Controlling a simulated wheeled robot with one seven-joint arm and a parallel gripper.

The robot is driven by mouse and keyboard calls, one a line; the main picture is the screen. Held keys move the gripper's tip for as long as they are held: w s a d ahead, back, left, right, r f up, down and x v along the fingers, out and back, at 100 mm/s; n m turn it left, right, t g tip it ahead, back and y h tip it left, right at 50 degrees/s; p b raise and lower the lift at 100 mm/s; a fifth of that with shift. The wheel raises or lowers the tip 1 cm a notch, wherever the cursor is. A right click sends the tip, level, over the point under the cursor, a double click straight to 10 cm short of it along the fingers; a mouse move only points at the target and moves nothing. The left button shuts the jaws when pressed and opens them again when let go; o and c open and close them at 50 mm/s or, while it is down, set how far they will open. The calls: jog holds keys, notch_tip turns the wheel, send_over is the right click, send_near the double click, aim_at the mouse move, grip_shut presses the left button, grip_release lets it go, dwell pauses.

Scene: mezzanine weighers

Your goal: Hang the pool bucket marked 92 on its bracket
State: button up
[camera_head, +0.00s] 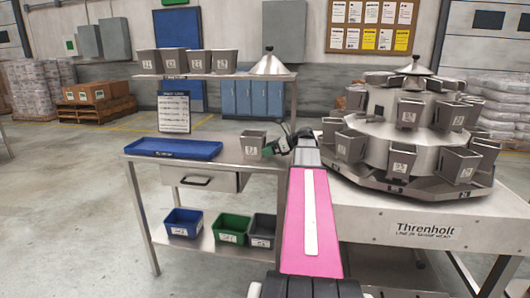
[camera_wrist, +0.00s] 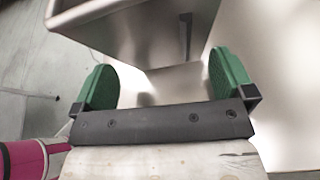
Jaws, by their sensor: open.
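A grey metal bucket (camera_head: 252,146) stands upright on the bench top, left of my gripper; its label is too small to read surely, so I cannot tell whether it is 92. My gripper (camera_head: 283,145) is close beside its right side. In the wrist view my gripper (camera_wrist: 165,78) is open, its green fingers apart, with the bucket (camera_wrist: 125,32) just ahead and nothing clamped. The weigher (camera_head: 405,150) on the right carries several numbered buckets around its tiers. I cannot make out which bracket is free.
Several more buckets (camera_head: 185,62) stand on the bench's upper shelf beside a metal cone (camera_head: 268,65). A blue tray (camera_head: 175,148) lies on the bench (camera_head: 225,168) to the left. Blue, green and dark bins (camera_head: 231,229) sit on the lower shelf. Open floor (camera_head: 80,200) lies left.

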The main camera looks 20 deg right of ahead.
jog(key=v, duration=0.9)
jog(key=shift+s+d+r, duration=0.15)
jog(key=shift+d, duration=0.1)
jog(key=shift+c, duration=0.9)
jog(key=shift+r, duration=0.15)
jog(key=c, duration=0.5)
jog(key=shift+a+r+h, duration=0.25)
jog(key=shift+a+h, duration=0.05)
jog(key=shift+a, duration=0.25)
jog(key=c, duration=0.5)
jog(key=shift+o, duration=0.2)
jog(key=w+a+r+n+g+h, duration=0.1)
jog(key=w+a+r+g+h, duration=0.1)
jog(key=a+r+h, duration=0.3)
jog(key=g+h, duration=0.2)
jog(key=h, duration=0.1)
send_near(252, 148)
jog(key=shift+w+a+x, duration=0.15)
jog(key=shift+x, duration=1.6)
jog(key=shift+w+a+x, duration=0.2)
jog(key=shift+x, duration=1.6)
